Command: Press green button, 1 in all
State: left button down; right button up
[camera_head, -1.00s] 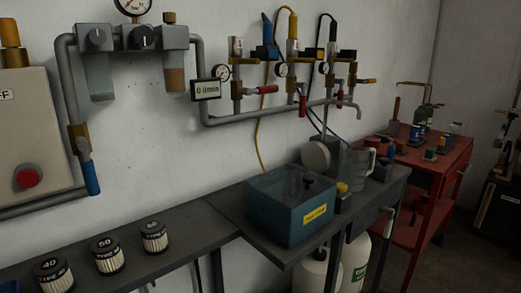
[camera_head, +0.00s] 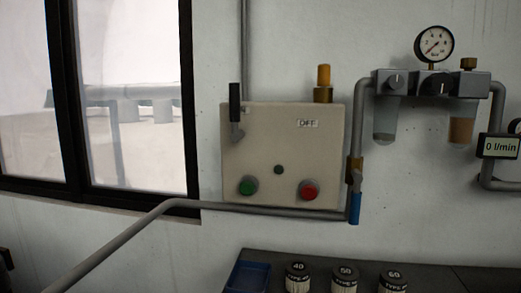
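The green button (camera_head: 248,186) is at the lower left of a beige control box (camera_head: 284,150) on the wall. A red button (camera_head: 309,189) sits to its right on the same box. A small dark round piece (camera_head: 278,169) lies between and above them. Neither of my grippers is in view.
A grey pipe (camera_head: 270,209) runs along the wall just below the box, with a blue-handled valve (camera_head: 355,207) at right. A dark bench (camera_head: 440,277) below holds filter cartridges (camera_head: 345,278) and a blue tray (camera_head: 247,277). A window (camera_head: 100,100) is at left.

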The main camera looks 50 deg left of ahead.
aim_at(246, 188)
jog(key=u, duration=1.35)
